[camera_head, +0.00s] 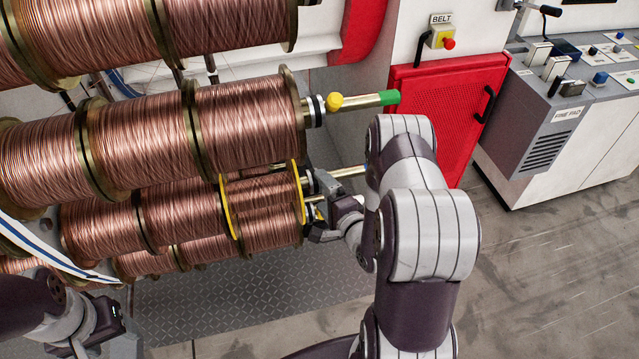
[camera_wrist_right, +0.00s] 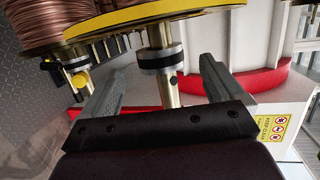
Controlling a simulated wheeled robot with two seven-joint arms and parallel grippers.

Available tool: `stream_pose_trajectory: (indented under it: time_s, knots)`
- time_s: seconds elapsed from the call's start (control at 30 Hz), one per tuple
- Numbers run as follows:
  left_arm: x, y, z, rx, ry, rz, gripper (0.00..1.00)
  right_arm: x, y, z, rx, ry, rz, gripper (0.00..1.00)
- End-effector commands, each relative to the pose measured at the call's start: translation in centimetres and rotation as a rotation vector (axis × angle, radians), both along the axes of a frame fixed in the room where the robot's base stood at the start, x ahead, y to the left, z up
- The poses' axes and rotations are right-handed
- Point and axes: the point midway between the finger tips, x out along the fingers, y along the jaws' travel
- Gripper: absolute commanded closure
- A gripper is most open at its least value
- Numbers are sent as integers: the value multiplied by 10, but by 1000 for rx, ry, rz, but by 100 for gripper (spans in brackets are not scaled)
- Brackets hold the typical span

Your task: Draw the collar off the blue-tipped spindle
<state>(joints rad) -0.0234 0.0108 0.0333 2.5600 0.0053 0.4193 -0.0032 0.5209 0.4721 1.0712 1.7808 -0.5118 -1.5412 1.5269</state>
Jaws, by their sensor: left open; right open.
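My right gripper (camera_wrist_right: 165,78) is open, one finger on each side of the spindle, with gaps visible. In the head view the right gripper (camera_head: 335,217) is beside the lower spools, partly covered by my arm. My left gripper (camera_head: 108,318) is open and empty at lower left.
A neighbouring collar with a yellow knob (camera_wrist_right: 81,77) stands left of my right gripper. A green-tipped spindle (camera_head: 388,98) projects above my right wrist. Large copper spools (camera_head: 140,140) fill the left. A red panel (camera_head: 450,105) and control console (camera_head: 560,105) stand behind; the floor at right is clear.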

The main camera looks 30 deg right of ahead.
Motion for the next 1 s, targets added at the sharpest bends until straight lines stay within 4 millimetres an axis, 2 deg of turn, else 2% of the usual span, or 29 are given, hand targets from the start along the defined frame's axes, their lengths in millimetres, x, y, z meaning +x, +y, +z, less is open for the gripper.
stream_pose_trajectory:
  time_s: [0.1,0.2,0.53,0.57,0.7,0.77,1.0]
  knots:
    - [0,0,8,0,0,0,40,21,1,-2,1,0,3,6]
    - [0,0,10,0,0,0,40,32,1,-5,-1,2,1,6]
    - [0,0,10,0,0,0,40,38,0,-8,0,2,0,6]
    - [0,0,10,0,0,0,40,38,0,-8,-1,2,0,12]
    - [0,0,10,0,0,0,40,38,0,-8,-1,2,0,58]
    - [0,0,10,0,0,0,40,38,0,-8,-1,2,0,77]
    - [0,0,10,0,0,0,40,37,-9,-7,-2,1,-3,78]
